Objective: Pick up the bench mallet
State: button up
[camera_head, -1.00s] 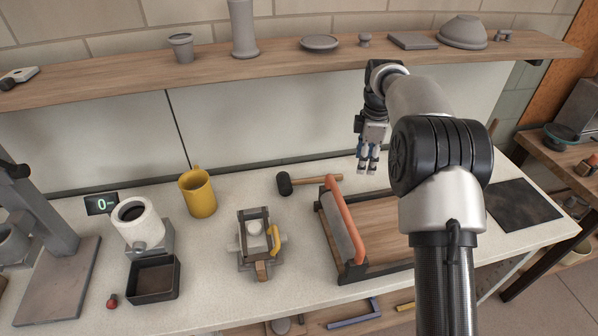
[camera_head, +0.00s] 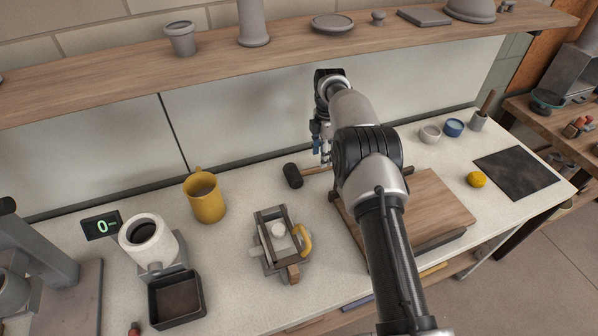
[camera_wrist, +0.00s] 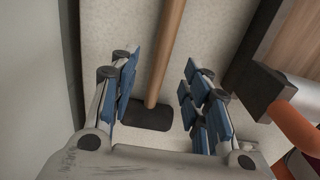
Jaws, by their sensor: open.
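The bench mallet (camera_head: 292,176) lies on the pale worktop, its black head to the left and its wooden handle running right, partly hidden behind my arm. In the wrist view, the mallet's handle (camera_wrist: 167,45) runs between my finger pads, with the dark head lower down between them. My gripper (camera_head: 322,152) is over the handle near the head, and it also shows in the wrist view (camera_wrist: 158,78). It is open, with blue pads on either side of the handle and gaps on both sides. Nothing is held.
A shelf (camera_head: 120,80) runs behind, above the worktop.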

aim_at(320, 169)
jog(key=shift+s+d+f, duration=0.1)
jog(key=shift+d+f, duration=0.2)
jog(key=shift+f, duration=0.1)
notch_tip(320, 169, down, 5)
jog(key=shift+d+r+b, duration=0.1)
jog(key=shift+r+b, duration=0.1)
jog(key=shift+b, duration=0.85)
jog(key=shift+r, duration=0.1)
grip_shut()
